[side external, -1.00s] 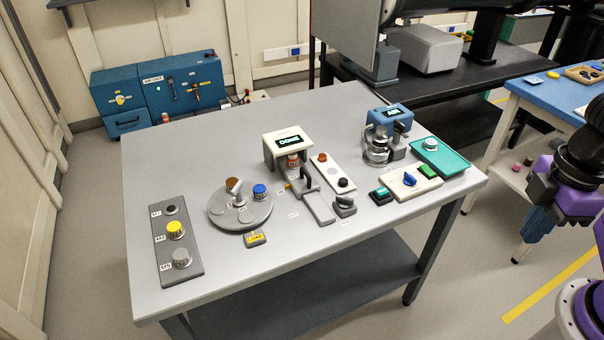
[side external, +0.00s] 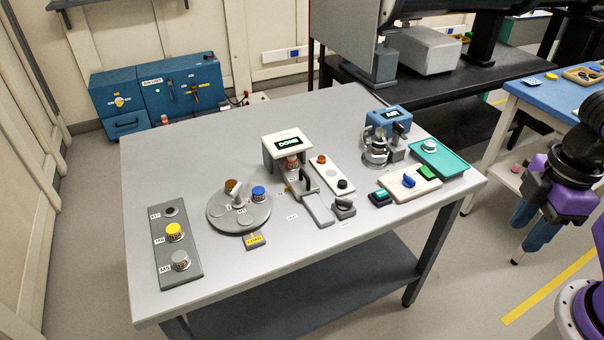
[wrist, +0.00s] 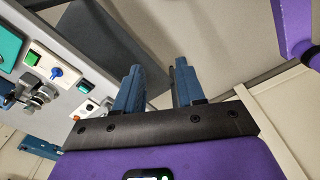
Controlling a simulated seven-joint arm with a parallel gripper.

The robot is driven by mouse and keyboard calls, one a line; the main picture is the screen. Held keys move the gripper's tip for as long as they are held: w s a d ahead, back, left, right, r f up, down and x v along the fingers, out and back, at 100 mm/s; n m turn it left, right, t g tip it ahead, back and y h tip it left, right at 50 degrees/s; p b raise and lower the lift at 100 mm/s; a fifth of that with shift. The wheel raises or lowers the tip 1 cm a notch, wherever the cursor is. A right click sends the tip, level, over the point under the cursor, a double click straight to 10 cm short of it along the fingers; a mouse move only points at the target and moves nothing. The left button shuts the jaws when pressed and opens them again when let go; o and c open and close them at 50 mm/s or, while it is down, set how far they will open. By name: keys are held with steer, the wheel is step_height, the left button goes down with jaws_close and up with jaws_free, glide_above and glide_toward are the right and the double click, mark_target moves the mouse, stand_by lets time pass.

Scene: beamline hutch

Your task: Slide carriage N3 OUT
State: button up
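The likely carriage is a small grey slide with a dark upright handle (side external: 303,180), in front of the white reader (side external: 287,148) whose screen reads DONE. A red-orange-topped piece (side external: 292,162) sits under the reader's overhang, at the slide's far end. A bare grey track (side external: 319,209) runs from the handle towards the table's front. The N3 marking is too small to read. My gripper (side external: 524,220) is off the table's right side, well away from the carriage. In the wrist view my gripper (wrist: 158,85) has its two blue fingers apart, with nothing between them.
A round grey turntable (side external: 240,220) stands left of the slide. A blue-topped station (side external: 388,118), a switch panel (side external: 408,187) and a teal tray (side external: 452,165) lie further right.

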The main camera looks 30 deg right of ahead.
steer(key=w+a+r+m+t, duration=0.1)
steer(key=w+a+m, duration=0.3)
steer(key=w+a, duration=0.4)
steer(key=m+t+y, duration=0.2)
steer(key=m+t, duration=0.1)
steer(key=m, duration=0.6)
glide_above(306, 174)
steer(key=s+d, duration=0.3)
steer(key=s, duration=0.4)
steer(key=f, duration=0.2)
steer(key=x, duration=1.6)
steer(key=shift+w+d+f, duration=0.2)
steer(key=shift+w+d, duration=0.05)
steer(key=shift+d, duration=0.1)
jaws_close()
